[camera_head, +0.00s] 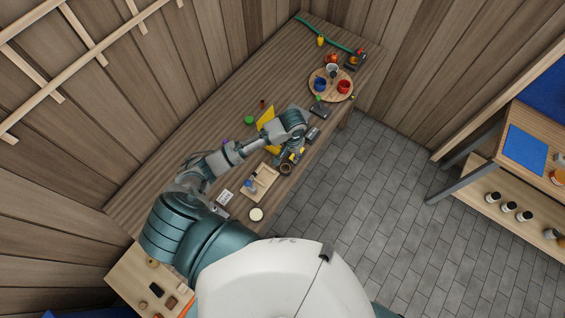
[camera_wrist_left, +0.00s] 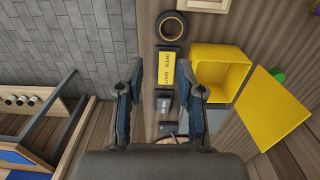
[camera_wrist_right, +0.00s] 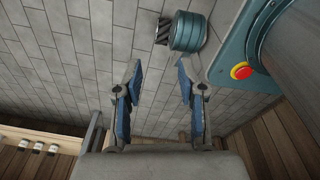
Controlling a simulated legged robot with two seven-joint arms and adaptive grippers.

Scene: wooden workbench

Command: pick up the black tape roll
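The black tape roll (camera_head: 286,168) lies on the workbench near its front edge, beside the wooden tray. In the left wrist view the roll (camera_wrist_left: 172,26) shows as a dark ring with a tan core, at the top, beyond my fingertips. My left gripper (camera_head: 292,154) is over the bench close to the roll; its fingers (camera_wrist_left: 165,68) are spread apart with nothing between them, and the roll is not touched. My right gripper (camera_wrist_right: 157,70) is open and empty, with grey floor tiles behind it; it is not visible in the head view.
A yellow bin (camera_wrist_left: 218,70) and a yellow lid or panel (camera_wrist_left: 270,108) stand beside the left gripper. A yellow-labelled box (camera_wrist_left: 167,68) lies under the fingers.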

